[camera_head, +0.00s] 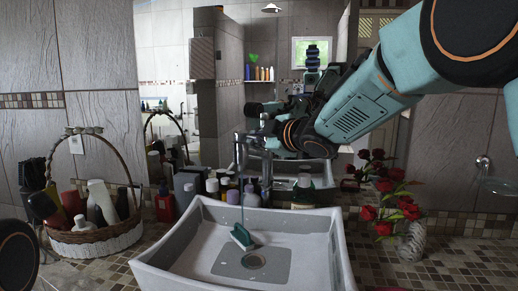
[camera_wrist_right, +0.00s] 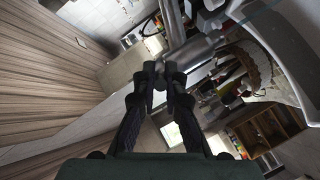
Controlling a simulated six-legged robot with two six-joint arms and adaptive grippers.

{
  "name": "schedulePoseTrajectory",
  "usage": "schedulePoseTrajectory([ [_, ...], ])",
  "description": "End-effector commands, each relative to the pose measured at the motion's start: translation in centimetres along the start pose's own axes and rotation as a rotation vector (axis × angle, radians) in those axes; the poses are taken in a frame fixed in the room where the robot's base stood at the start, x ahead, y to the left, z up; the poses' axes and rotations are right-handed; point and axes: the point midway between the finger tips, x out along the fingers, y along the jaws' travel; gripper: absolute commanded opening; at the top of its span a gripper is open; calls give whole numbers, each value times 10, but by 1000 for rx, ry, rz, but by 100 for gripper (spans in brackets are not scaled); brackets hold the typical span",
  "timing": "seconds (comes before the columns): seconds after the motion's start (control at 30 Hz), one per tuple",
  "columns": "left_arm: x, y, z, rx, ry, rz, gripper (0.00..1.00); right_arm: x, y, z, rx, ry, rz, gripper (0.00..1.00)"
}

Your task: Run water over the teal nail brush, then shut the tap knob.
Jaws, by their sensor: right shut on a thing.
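The teal nail brush (camera_head: 242,237) lies tilted in the white sink basin (camera_head: 187,258), beside the drain. A thin bluish stream (camera_head: 242,205) runs down from the tap spout (camera_head: 241,152) onto the brush. My right arm comes in from the upper right, and its gripper (camera_head: 268,133) is at the top of the tap. In the right wrist view the fingers (camera_wrist_right: 160,76) are shut on the tap knob, which they mostly hide. The metal tap body (camera_wrist_right: 190,54) is right beyond them. My left gripper is not in view.
A wicker basket (camera_head: 95,240) of bottles stands left of the sink. Several bottles (camera_head: 213,187) line the counter behind it. A glass vase (camera_head: 412,242) with red roses stands to the right. A mirror (camera_head: 225,75) is behind the tap. The front right counter is fairly clear.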

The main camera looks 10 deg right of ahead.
Motion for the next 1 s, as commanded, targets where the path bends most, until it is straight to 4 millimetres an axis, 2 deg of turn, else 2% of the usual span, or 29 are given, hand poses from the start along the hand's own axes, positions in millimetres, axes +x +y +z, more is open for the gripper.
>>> schedulePoseTrajectory([
  [0.1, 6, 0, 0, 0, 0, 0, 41, -1, 3, -3, 6, -12, 20, 0],
  [0.47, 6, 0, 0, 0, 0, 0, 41, -2, 5, -4, 9, -17, 23, 0],
  [0.5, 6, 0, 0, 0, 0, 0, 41, -2, 5, -4, 9, -17, 23, 12],
  [0.73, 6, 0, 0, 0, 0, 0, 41, -1, 3, -3, 8, -18, 19, 32],
  [1.0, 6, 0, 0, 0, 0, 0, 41, -1, 1, -2, 8, -20, 16, 33],
])
